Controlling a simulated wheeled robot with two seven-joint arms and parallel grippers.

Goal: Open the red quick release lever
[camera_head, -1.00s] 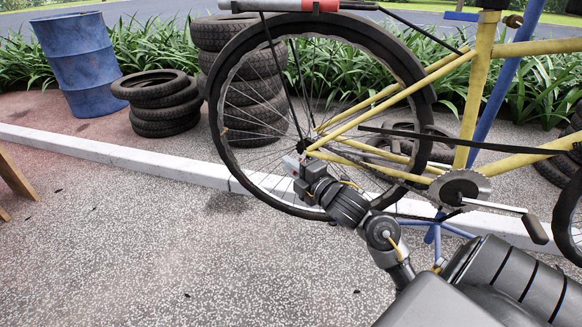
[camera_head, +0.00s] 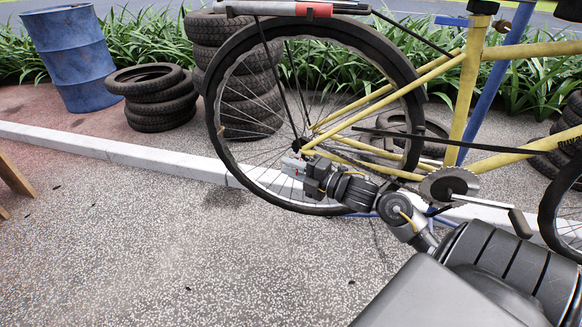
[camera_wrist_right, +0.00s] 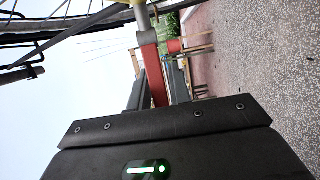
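The red quick release lever (camera_wrist_right: 152,68) shows in the right wrist view, joined at its top to a grey and yellow part by the wheel hub. In the head view the rear wheel's hub (camera_head: 300,143) sits at the yellow frame's rear end. My right gripper (camera_head: 294,167) is just below the hub there, with a small bit of red at its fingers. In the wrist view its two dark fingers (camera_wrist_right: 158,92) stand either side of the lever. The lever is close to the left finger, and a gap shows on the right, so the gripper looks open. My left gripper is out of view.
The yellow bicycle (camera_head: 468,100) is held up off the ground, with spokes and chainring (camera_head: 448,186) near my right arm. Tyre stacks (camera_head: 155,98), a blue barrel (camera_head: 72,58) and a kerb (camera_head: 110,152) lie behind.

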